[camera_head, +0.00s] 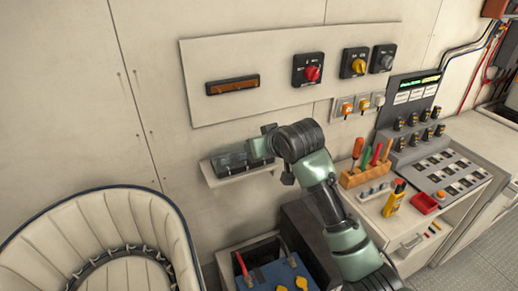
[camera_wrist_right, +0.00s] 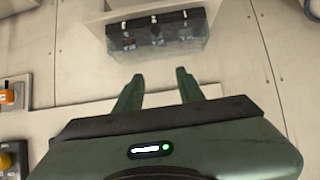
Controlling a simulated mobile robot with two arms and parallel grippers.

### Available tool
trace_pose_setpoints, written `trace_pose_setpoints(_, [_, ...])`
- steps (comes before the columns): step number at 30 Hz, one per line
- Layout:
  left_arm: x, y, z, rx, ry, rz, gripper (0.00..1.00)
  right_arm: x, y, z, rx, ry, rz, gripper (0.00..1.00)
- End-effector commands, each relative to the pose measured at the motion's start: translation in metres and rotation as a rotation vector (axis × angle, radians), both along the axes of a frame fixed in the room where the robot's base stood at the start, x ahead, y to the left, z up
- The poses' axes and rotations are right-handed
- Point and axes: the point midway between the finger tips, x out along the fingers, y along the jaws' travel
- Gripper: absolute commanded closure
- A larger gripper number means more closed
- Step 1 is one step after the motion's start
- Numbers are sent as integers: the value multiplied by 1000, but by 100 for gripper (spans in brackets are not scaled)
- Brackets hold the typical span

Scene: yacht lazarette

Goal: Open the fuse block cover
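The fuse block (camera_wrist_right: 157,30) is a dark block with several fuses behind a clear, smoky cover (camera_wrist_right: 160,52). In the head view the fuse block (camera_head: 228,162) sits on a small white wall shelf (camera_head: 240,176), with its right end partly hidden by my right arm. The cover appears closed over the block. My right gripper (camera_wrist_right: 159,74) is open, with its two fingers apart and nothing between them. The fingertips point at the cover's edge, with a small gap in the wrist view. In the head view the right gripper (camera_head: 268,142) is at the block's right end. My left gripper is out of view.
A wall panel (camera_head: 290,72) with rotary switches (camera_head: 308,69) is above the shelf. A cream seat (camera_head: 95,235) is at lower left; a blue-topped box (camera_head: 275,275) stands below.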

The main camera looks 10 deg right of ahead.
Motion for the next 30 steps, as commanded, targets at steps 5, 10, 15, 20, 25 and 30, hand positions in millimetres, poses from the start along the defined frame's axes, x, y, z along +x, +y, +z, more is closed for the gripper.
trace_pose_setpoints(5, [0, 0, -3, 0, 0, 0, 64, -6, -2, 5, 1, -1, 1, 62])
trace_pose_setpoints(10, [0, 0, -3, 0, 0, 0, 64, -7, -2, 5, 1, 0, 1, 62])
trace_pose_setpoints(15, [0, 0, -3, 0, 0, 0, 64, -11, -4, -4, -1, 12, -1, 62])
trace_pose_setpoints(20, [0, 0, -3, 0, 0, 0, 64, -48, -16, -61, -6, 89, -14, 62])
trace_pose_setpoints(25, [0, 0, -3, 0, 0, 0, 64, -125, -42, -143, -26, 217, -46, 62])
trace_pose_setpoints(30, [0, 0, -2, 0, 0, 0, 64, -217, -71, -203, -61, 346, -84, 62])
